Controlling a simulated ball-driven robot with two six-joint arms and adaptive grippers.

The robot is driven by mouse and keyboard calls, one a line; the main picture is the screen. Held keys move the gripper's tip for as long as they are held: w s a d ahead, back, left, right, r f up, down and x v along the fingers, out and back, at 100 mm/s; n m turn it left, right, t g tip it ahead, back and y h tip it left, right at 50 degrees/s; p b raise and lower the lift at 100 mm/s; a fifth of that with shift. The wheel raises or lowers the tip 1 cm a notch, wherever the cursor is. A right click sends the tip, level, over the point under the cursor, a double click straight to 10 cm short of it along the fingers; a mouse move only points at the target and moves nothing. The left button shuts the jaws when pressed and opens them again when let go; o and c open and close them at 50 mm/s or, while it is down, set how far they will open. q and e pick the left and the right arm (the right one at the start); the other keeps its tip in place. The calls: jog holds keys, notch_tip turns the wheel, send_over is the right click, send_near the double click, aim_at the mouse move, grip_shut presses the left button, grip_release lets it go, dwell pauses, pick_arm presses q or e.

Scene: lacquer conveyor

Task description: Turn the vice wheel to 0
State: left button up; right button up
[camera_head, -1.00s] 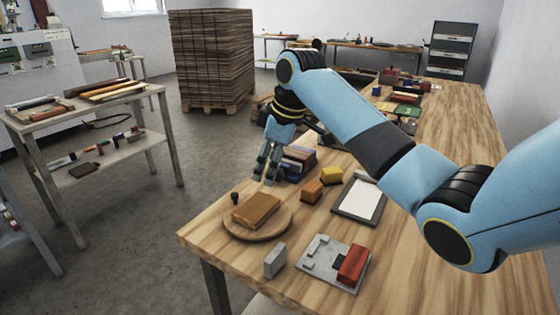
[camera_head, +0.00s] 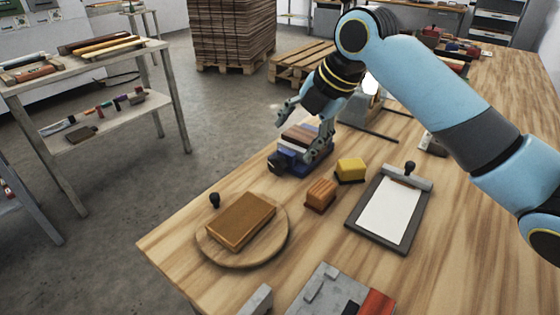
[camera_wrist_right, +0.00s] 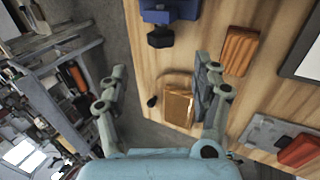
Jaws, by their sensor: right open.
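The vice (camera_head: 304,150) stands on the wooden table near its left edge. It has a blue body with brown and pale pieces along its top. Its dark wheel (camera_head: 279,161) is at the lower left end, partly shaded, and no number can be read on it. In the right wrist view the blue vice body (camera_wrist_right: 180,9) and dark wheel (camera_wrist_right: 160,38) show at the top. One finger overlaps the vice's right side in the head view; contact cannot be told. My left gripper is out of view.
A round board (camera_head: 270,256) with a brown block (camera_head: 240,221) lies near the front. An orange-brown block (camera_head: 320,195), a yellow block (camera_head: 351,170) and a clipboard (camera_head: 418,210) lie right of the vice. Floor is open to the left, before a shelf table (camera_head: 100,119).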

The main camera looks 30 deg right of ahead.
aim_at(281, 161)
jog(key=x, duration=0.9)
jog(key=shift+f+b, duration=0.35)
jog(key=shift+b, duration=0.05)
jog(key=shift+w+a+f, duration=0.1)
jog(key=shift+w+f, duration=0.2)
jog(key=shift+f, duration=0.25)
